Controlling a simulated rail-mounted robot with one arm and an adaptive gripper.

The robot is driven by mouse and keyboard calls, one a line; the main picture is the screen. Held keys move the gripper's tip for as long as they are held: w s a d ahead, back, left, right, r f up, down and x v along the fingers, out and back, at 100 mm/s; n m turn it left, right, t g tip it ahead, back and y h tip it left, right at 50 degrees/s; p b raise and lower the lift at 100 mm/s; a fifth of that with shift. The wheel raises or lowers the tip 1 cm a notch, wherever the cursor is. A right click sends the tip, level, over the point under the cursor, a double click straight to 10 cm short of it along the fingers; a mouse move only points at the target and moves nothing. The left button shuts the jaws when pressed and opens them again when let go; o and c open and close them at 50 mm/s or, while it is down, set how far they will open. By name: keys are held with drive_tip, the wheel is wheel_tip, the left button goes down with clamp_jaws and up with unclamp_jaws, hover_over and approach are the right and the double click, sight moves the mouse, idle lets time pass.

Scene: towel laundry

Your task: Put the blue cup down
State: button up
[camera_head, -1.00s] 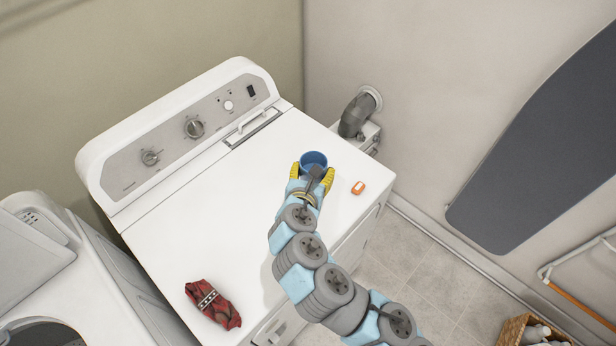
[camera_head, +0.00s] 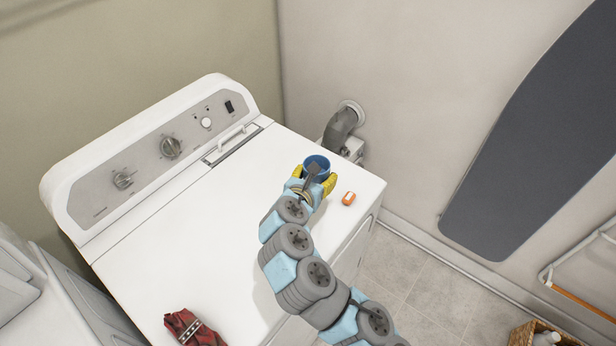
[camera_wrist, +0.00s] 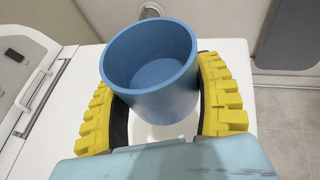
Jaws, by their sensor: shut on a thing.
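The blue cup (camera_head: 317,164) is upright and empty, over the back right part of the white dryer top (camera_head: 250,225). In the wrist view the cup (camera_wrist: 150,75) sits between the yellow fingers of my gripper (camera_wrist: 160,108), one on each side. My gripper (camera_head: 316,180) is shut on it. In the wrist view the white top shows below the cup; I cannot tell whether its base touches the surface.
An orange-and-white small item (camera_head: 348,198) lies on the top just right of my gripper. A folded red cloth (camera_head: 193,328) lies at the front left. The control panel (camera_head: 150,155) rises along the back. The middle of the top is clear.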

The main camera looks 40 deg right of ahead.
drive_tip(key=w+d+f, duration=0.1)
drive_tip(key=w+f, duration=0.1)
drive_tip(key=w+d+f+b, duration=0.1)
drive_tip(key=w+d+f, duration=0.1)
drive_tip(key=w, duration=0.1)
drive_tip(key=w+d+f+b, duration=0.1)
drive_tip(key=w+f, duration=0.1)
drive_tip(key=shift+w+d+f, duration=0.3)
drive_tip(key=shift+w+f, duration=0.05)
drive_tip(key=shift+w+d+f, duration=0.3)
drive_tip(key=shift+w+f, duration=0.05)
drive_tip(key=shift+f, duration=0.2)
drive_tip(key=shift+w+d+f+b, duration=0.1)
drive_tip(key=shift+w+f+b, duration=0.25)
drive_tip(key=shift+f+b, duration=0.5)
drive_tip(key=shift+f, duration=1)
drive_tip(key=shift+f, duration=0.15)
drive_tip(key=o, duration=1.1)
